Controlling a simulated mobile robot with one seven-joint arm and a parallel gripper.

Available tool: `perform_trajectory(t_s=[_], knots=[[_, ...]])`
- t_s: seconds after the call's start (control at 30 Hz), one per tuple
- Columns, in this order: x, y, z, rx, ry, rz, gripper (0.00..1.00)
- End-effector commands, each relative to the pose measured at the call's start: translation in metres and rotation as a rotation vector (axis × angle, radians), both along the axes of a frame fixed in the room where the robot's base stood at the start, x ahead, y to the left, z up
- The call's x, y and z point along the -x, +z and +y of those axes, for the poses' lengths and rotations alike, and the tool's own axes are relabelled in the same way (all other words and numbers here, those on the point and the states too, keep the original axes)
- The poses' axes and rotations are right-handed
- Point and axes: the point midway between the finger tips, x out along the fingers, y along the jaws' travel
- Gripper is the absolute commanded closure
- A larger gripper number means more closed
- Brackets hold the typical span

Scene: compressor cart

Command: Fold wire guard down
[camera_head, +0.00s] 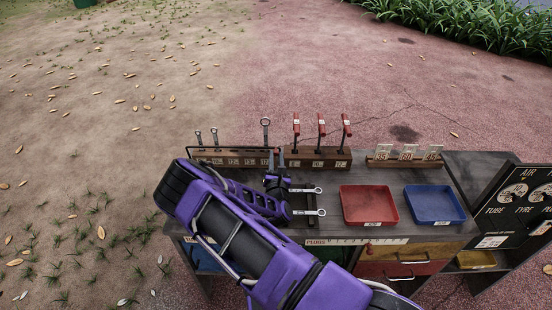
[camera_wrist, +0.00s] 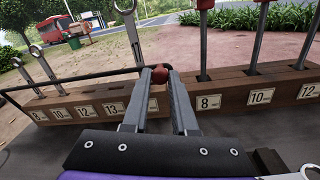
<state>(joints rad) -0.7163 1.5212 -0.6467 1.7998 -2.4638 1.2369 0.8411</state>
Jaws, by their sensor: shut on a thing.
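The wire guard (camera_head: 225,148) is a thin black rod frame along the front of the wooden wrench rack (camera_head: 232,159). In the wrist view the guard (camera_wrist: 75,80) runs across in front of the wrenches, above the rack's size labels. Its right end meets a small red knob (camera_wrist: 159,75). My gripper (camera_wrist: 160,78) is shut on this red knob, with one grey finger on each side. In the head view my gripper (camera_head: 276,153) is at the rack's right end; the knob is hidden there by the fingers.
A second wooden rack (camera_head: 315,159) with red-handled tools stands close to the right. Two loose wrenches (camera_head: 308,212), a red tray (camera_head: 368,205) and a blue tray (camera_head: 434,205) are on the bench. A card holder (camera_head: 404,161) stands at the back right.

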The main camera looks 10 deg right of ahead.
Motion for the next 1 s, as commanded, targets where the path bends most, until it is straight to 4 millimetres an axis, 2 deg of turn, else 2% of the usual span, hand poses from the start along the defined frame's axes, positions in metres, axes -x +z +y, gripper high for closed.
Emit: perform_trajectory(t_s=[0.57,0.73,1.0], knots=[[0.001,-0.002,0.0,0.001,0.0,-0.001,1.0],[0.005,-0.013,0.001,0.012,0.002,-0.073,1.0],[0.009,-0.01,0.002,0.025,0.0,-0.135,1.0]])
